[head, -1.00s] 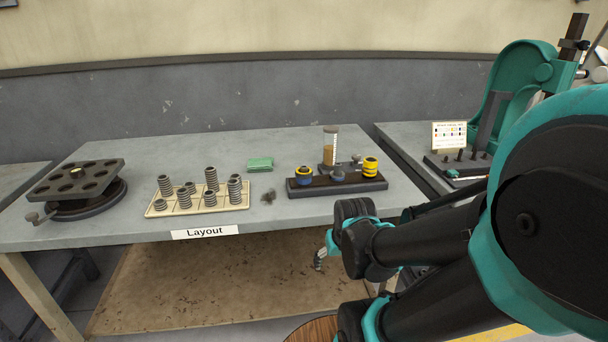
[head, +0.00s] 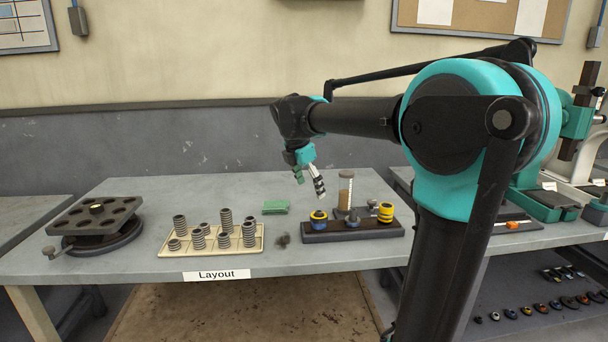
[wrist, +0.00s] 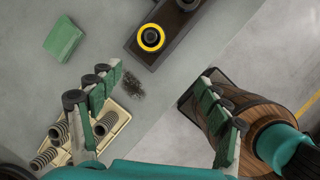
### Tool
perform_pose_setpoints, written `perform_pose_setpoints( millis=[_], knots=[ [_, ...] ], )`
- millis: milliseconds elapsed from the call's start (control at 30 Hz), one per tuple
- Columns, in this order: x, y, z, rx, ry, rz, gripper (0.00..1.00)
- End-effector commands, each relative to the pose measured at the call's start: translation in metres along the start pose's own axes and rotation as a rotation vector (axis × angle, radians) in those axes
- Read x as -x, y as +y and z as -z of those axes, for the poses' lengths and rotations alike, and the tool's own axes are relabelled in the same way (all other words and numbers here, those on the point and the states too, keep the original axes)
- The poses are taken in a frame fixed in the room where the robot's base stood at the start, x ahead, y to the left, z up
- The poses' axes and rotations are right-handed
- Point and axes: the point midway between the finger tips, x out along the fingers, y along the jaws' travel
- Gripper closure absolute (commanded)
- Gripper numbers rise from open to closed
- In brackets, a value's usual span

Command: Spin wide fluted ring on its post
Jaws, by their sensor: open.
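A dark block (head: 337,234) on the table carries a yellow ring over a blue base (head: 319,217) at its left, a grey knobbed piece (head: 353,218) in the middle and a yellow-and-black banded stack (head: 385,212) at its right. I cannot tell which of these is the wide fluted ring. My gripper (head: 309,182) is open and empty, above and behind the block's left part. In the wrist view, the left yellow ring (wrist: 151,38) shows from above, ahead of the spread fingers (wrist: 155,88). The block's far end is cut off there.
A cream tray (head: 213,253) of ribbed cylinders stands left of the block, with a green pad (head: 276,207) behind. A plate with round holes (head: 94,216) stands far left.

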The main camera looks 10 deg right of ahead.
Motion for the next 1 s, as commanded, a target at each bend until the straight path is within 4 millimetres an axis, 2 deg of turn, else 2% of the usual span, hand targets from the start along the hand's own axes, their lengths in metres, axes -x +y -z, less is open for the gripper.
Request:
perform_pose_setpoints(
  millis=[33,167,267,367,1000],
  knots=[
    [0.011,0.010,-0.001,0.076,-0.009,0.005,0.23],
    [0.026,0.022,-0.004,0.205,-0.024,0.016,0.23],
    [0.027,0.025,-0.005,0.240,-0.029,0.020,0.23],
    [0.020,0.025,-0.006,0.242,-0.029,0.020,0.23],
    [-0.091,0.022,-0.009,0.238,-0.028,0.020,0.23]
  ],
)
